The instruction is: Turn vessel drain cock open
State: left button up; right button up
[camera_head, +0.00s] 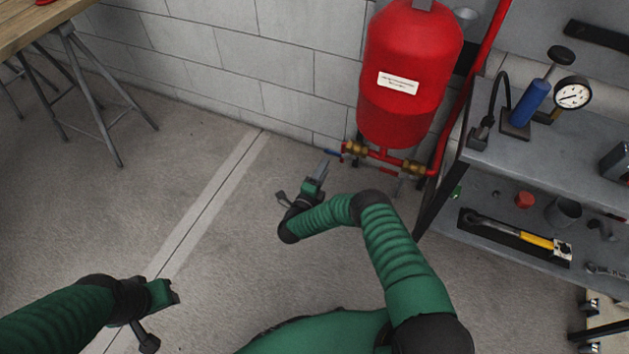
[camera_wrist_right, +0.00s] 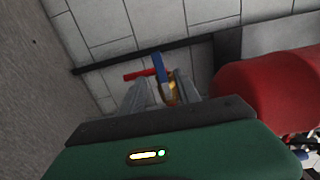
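The red vessel (camera_head: 412,70) with a white label stands against the wall. Below it runs red pipe with a brass drain cock (camera_head: 355,148) that has a blue lever (camera_head: 333,152). My right gripper (camera_head: 323,163) points up at the lever, just below it. In the right wrist view, the blue lever (camera_wrist_right: 159,67) and some brass (camera_wrist_right: 172,90) show in the gap between the two spread fingers of my right gripper (camera_wrist_right: 163,85). Whether they touch it I cannot tell. My left gripper (camera_head: 172,291) is low at left, away from the vessel; its fingers are hard to make out.
A second brass fitting (camera_head: 413,167) with a red handle (camera_head: 388,171) sits right of the cock. A grey shelf unit (camera_head: 510,180) with a gauge (camera_head: 572,93) and tools stands at right. A wooden table (camera_head: 35,22) is at upper left. The floor between is clear.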

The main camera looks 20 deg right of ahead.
jog(key=p+v, duration=0.1)
jog(key=v, duration=0.7)
jog(key=shift+s+a+p, duration=0.25)
jog(key=shift+p, duration=0.1)
